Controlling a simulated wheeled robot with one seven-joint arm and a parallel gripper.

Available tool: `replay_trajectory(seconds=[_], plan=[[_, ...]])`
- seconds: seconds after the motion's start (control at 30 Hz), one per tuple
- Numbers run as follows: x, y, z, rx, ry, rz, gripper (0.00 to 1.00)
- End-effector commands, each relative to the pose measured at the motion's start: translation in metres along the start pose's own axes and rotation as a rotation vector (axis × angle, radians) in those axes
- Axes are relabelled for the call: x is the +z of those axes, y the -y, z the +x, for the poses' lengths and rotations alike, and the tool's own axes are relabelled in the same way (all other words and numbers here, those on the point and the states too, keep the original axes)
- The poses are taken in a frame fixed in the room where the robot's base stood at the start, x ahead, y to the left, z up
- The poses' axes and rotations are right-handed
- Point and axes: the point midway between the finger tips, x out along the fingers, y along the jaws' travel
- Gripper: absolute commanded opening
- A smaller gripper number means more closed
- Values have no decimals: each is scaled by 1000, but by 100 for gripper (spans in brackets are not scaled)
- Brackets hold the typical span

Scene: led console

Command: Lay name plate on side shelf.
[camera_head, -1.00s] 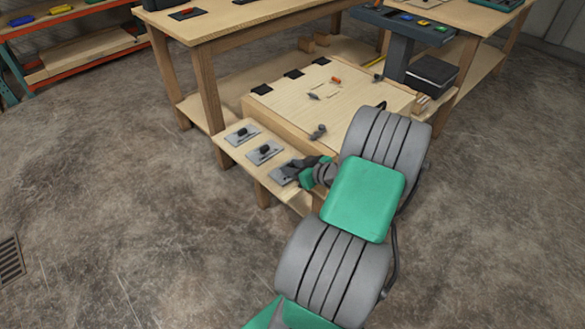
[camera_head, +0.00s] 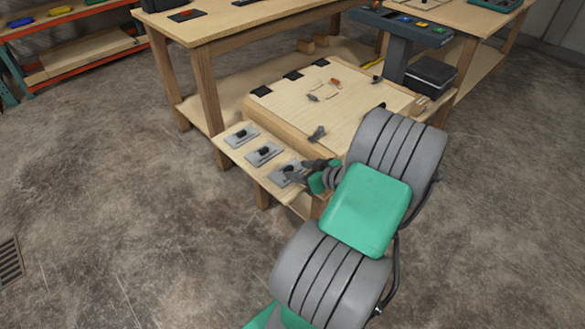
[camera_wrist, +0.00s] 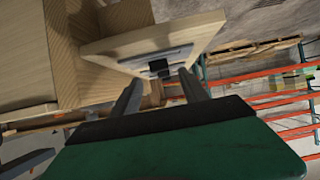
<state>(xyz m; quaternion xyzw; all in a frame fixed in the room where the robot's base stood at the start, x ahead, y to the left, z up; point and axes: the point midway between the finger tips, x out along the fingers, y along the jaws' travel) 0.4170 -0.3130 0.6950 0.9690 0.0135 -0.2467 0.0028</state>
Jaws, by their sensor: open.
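The side shelf (camera_head: 228,148) is a narrow wooden ledge along the left of a low wooden console. Three flat grey plates with black grips lie on it in a row: a far plate (camera_head: 252,131), a middle plate (camera_head: 273,148) and a near plate (camera_head: 279,178). I cannot read which is the name plate. My gripper (camera_head: 301,170) is at the near plate and partly hides it. In the wrist view my gripper (camera_wrist: 160,92) has its fingers apart and nothing held; a black grip (camera_wrist: 159,67) shows beyond them, on a grey plate (camera_wrist: 180,55) lying on the shelf.
The console top (camera_head: 300,112) carries black pads on its far edge and small loose parts. A workbench (camera_head: 215,27) stands behind, and a grey pedestal with coloured buttons (camera_head: 403,30) at right. Open floor lies to the left.

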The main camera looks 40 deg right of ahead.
Motion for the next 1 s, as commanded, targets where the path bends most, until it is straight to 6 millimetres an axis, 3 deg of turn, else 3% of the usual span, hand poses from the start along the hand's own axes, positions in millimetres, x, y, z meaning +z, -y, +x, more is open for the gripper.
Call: replay_trajectory(seconds=[0.1, 0.3, 0.47, 0.57, 0.67, 0.8, 0.9, 1.0], plan=[[-2, -2, -34, 8, -1, 1, 52], [-1, -1, -72, 4, 0, 0, 52], [-1, 0, -80, -1, 0, -2, 52], [-4, 12, -71, -35, 34, -5, 52], [-13, 46, -50, -121, 140, -8, 52], [-26, 123, -25, -235, 392, -19, 52], [-34, 179, -25, -246, 572, -32, 52], [-42, 230, -40, -200, 716, -43, 52]])
